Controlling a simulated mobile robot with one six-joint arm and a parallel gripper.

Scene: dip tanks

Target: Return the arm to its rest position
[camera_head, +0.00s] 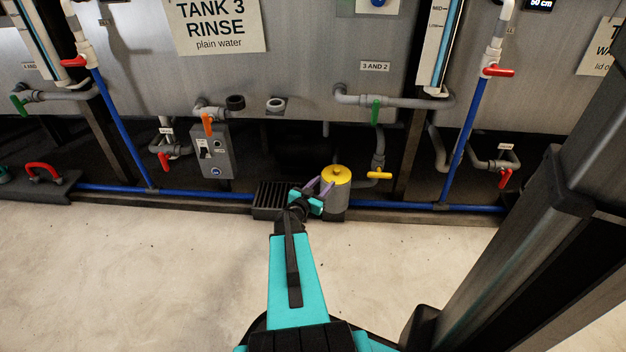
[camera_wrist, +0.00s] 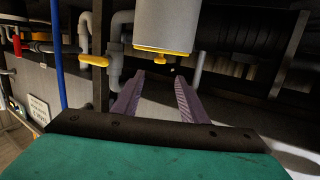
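My teal arm reaches forward from the bottom of the head view, low over the floor. My gripper (camera_head: 321,186) is at its far end, with purple fingers in front of or beside the left side of a grey canister with a yellow lid (camera_head: 337,175). In the wrist view my gripper (camera_wrist: 160,78) has its two fingers apart with nothing between them. The canister (camera_wrist: 165,25) hangs upside down in that view, its yellow rim beyond the fingertips. I cannot tell whether a finger touches it.
A black slatted grate (camera_head: 270,199) lies left of my gripper. A yellow-handled valve (camera_head: 379,175) is right of the canister. A grey switch box (camera_head: 212,152) and blue pipes (camera_head: 200,193) run below the tank (camera_head: 310,60). The concrete floor (camera_head: 140,270) nearer me is clear on the left.

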